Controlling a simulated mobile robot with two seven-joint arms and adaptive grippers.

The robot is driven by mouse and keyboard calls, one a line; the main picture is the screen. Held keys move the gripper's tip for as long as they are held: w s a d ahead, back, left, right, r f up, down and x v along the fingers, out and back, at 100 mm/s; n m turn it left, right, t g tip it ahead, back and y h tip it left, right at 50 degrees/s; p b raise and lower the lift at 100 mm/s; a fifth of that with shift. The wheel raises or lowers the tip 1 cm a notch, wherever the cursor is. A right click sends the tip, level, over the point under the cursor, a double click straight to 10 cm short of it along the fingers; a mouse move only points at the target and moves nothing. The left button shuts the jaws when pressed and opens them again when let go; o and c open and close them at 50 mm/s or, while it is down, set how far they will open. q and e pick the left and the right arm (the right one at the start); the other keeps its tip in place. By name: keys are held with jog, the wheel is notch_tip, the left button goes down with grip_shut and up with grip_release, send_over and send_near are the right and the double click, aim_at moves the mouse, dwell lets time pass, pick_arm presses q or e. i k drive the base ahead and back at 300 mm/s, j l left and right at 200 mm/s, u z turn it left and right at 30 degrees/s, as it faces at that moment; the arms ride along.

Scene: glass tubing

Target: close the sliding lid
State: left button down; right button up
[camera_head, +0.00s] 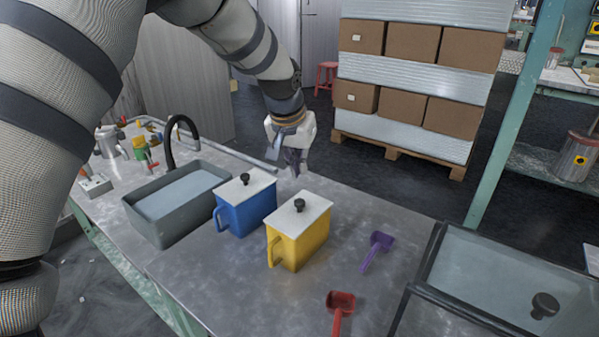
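A dark-framed container (430,258) with a grey, glassy panel (500,268) stands at the right front of the bench, cut off by the picture's edge. A black knob (544,305) sits on this panel, which looks like the sliding lid. How far the lid is open I cannot tell. My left gripper (294,165) hangs over the back edge of the bench, behind the blue and yellow boxes and far left of the container. It points down and touches no knob; its finger gap is unclear. My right gripper is not in view.
A blue box (246,210) and a yellow box (299,240), each with a white knobbed lid, stand mid-bench. A purple scoop (377,250) and a red scoop (340,308) lie left of the container. A grey sink (170,228) with a black tap is at left.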

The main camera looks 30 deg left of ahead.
aim_at(545, 304)
jog(key=k, duration=1)
